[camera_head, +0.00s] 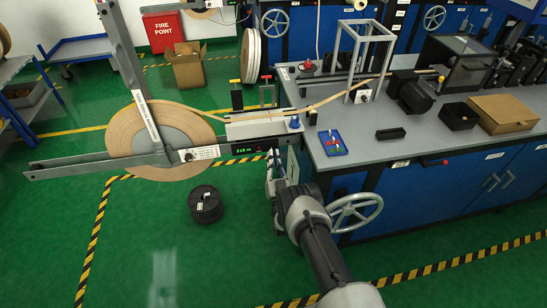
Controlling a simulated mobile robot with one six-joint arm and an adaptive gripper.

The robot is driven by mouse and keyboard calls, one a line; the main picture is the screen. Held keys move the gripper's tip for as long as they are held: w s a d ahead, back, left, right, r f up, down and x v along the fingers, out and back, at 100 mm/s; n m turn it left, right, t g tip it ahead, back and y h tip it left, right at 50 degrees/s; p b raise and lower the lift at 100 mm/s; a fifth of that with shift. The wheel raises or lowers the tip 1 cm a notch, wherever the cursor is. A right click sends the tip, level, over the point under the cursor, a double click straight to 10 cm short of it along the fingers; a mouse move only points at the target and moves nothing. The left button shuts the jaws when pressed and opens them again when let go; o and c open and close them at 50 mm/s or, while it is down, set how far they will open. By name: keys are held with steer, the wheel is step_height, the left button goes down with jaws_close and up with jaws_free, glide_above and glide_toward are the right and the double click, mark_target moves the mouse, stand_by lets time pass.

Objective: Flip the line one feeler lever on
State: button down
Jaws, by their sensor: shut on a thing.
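My gripper (273,160) is up against the left front corner of the bench, just right of the display box (247,149) with green digits. It is shut on a small part there that its fingers mostly hide. By its place this part may be the line one feeler lever, but I cannot tell, nor how it stands. A large tan tape reel (125,133) hangs on a grey frame to the left. Its tape (210,110) runs right over a pale guide block (255,127) onto the bench.
A yellow-topped post (236,97) and a red-topped post (267,92) stand behind the guide block. The bench (440,150) carries a blue tray (332,143), a grey frame and boxes. A handwheel (354,211) sits right of my arm. A black spool (205,204) lies on the green floor.

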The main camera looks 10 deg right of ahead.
steer(key=shift+f+t, duration=0.3)
steer(key=shift+t, duration=0.3)
steer(key=c, duration=1.7)
jaws_free()
steer(key=shift+w+r, duration=0.1)
steer(key=v, duration=0.7)
steer(key=shift+s, duration=0.25)
